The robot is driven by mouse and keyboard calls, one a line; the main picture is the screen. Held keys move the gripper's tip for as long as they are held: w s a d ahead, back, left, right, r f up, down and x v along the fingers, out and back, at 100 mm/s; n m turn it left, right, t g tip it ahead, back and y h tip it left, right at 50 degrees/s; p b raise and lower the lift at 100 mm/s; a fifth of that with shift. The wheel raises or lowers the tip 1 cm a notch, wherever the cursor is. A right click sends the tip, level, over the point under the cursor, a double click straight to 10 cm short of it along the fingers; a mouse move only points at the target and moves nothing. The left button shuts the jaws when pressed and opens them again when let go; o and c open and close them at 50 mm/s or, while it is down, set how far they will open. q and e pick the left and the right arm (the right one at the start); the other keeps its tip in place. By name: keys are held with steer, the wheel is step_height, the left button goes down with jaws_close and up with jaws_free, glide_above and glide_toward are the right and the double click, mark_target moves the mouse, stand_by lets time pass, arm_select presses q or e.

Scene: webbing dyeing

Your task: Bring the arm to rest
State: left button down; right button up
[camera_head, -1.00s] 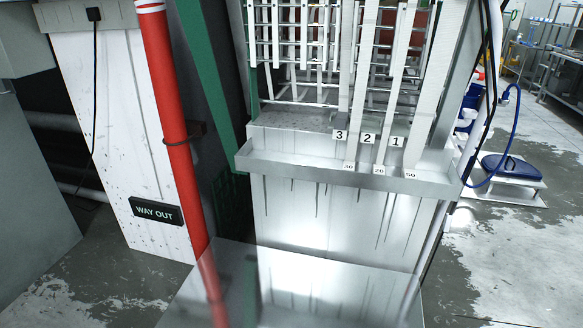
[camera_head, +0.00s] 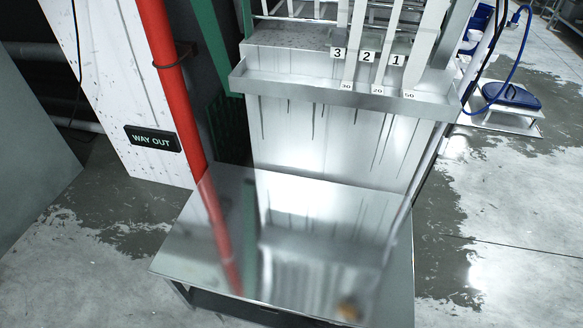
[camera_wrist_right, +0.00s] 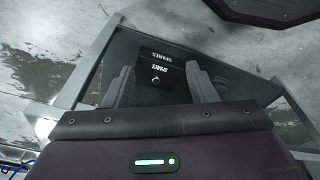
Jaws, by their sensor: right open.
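My right gripper (camera_wrist_right: 160,88) shows in the right wrist view with its two dark fingers spread apart. It is open and nothing is between the fingers. Neither gripper shows in the head view, and my left gripper is in no view.
A shiny metal table (camera_head: 300,240) stands in front of the machine, its top bare. The machine's metal ledge (camera_head: 340,95) holds webbing strips numbered 1 to 3. A red pipe (camera_head: 172,90) and a "WAY OUT" sign (camera_head: 153,139) are at left. Wet floor (camera_head: 500,220) is open at right.

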steer(key=s+d+f, duration=0.2)
steer(key=s+f, duration=0.8)
steer(key=s, duration=0.4)
steer(key=shift+s+d+f+g, duration=0.2)
steer(key=shift+s+d+g, duration=0.2)
